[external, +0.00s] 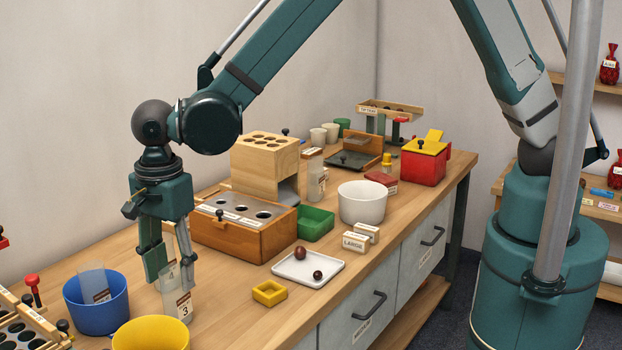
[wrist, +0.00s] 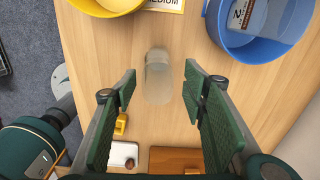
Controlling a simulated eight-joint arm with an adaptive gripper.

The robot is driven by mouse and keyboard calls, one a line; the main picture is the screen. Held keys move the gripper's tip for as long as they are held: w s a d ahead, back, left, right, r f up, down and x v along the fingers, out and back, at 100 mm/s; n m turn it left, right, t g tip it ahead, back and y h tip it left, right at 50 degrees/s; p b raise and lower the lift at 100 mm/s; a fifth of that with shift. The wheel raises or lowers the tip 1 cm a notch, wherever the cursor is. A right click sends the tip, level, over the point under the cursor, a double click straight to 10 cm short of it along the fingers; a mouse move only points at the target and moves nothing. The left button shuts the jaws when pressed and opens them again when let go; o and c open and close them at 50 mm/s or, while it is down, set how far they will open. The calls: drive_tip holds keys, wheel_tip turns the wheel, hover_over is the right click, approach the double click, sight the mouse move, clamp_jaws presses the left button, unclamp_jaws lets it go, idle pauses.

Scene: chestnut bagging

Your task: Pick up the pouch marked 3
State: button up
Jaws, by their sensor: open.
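The pouch marked 3 (external: 183,308) is a clear, narrow pouch with a white and brown label, standing on the table near the blue and yellow bowls. In the wrist view a translucent pouch (wrist: 158,78) shows between and below the fingertips; its label cannot be seen there. My gripper (external: 172,280) points down over the pouch with its fingers apart, one on each side of the pouch's upper part. In the wrist view my gripper (wrist: 160,80) is open, with a gap between each finger and the pouch.
A blue bowl (external: 96,318) holding another labelled pouch (external: 93,283) stands at left, with a yellow bowl (external: 150,334) in front.

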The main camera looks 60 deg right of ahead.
sight(176, 301)
drive_tip(key=shift+f, duration=0.95)
drive_tip(key=shift+s+a+f+b, duration=0.1)
drive_tip(key=shift+f+b, duration=0.35)
drive_tip(key=shift+f, duration=0.9)
drive_tip(key=shift+s+f+b, duration=0.1)
drive_tip(key=shift+f+b, duration=0.3)
drive_tip(key=shift+f, duration=0.9)
drive_tip(key=c, duration=1)
